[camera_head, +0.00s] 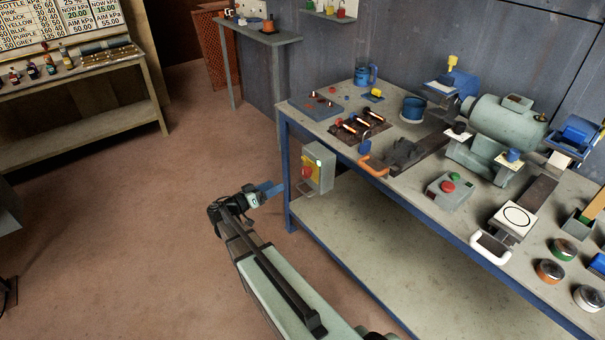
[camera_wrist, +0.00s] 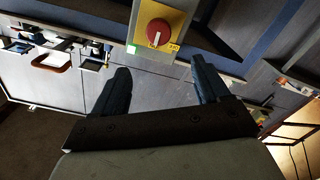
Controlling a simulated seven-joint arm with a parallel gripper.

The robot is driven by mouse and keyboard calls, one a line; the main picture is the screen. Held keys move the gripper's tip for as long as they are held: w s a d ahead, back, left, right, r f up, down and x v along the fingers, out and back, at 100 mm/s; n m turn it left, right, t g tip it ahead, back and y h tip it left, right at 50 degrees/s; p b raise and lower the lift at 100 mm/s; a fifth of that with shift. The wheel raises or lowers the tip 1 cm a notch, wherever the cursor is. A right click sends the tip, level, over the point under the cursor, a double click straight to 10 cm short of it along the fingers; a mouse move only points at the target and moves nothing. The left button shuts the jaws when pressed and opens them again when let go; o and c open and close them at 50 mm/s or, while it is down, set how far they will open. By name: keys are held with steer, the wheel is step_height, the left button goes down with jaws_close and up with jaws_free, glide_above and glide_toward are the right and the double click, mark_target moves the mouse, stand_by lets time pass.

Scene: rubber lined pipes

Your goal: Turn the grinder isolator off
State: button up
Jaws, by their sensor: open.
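The grinder isolator (camera_head: 320,162) is a grey box with a yellow plate on the bench's left front edge. Its red rotary knob (camera_head: 306,173) faces my gripper. In the wrist view the red knob (camera_wrist: 157,31) sits on the yellow plate at the top centre, with a pale pointer line and small labels below it. My gripper (camera_head: 270,188) is open and empty, a short way left of the isolator. In the wrist view its two dark fingers (camera_wrist: 160,78) stand apart, below the knob and not touching it. The green-grey bench grinder (camera_head: 505,122) stands on the bench.
The bench (camera_head: 375,205) has a blue frame and a lower shelf. An orange handle (camera_head: 373,166) sticks out at its front edge, right of the isolator. A box with red and green buttons (camera_head: 449,190) stands on top. The floor (camera_head: 130,240) to the left is clear.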

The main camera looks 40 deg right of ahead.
mark_target(303, 173)
steer(key=d+m, duration=0.1)
steer(key=d, duration=0.6)
steer(key=d+m, duration=0.1)
steer(key=d, duration=0.5)
steer(key=shift+s+d+m, duration=0.1)
steer(key=shift+d+m, duration=0.3)
steer(key=shift+c, duration=0.3)
steer(key=c, duration=0.9)
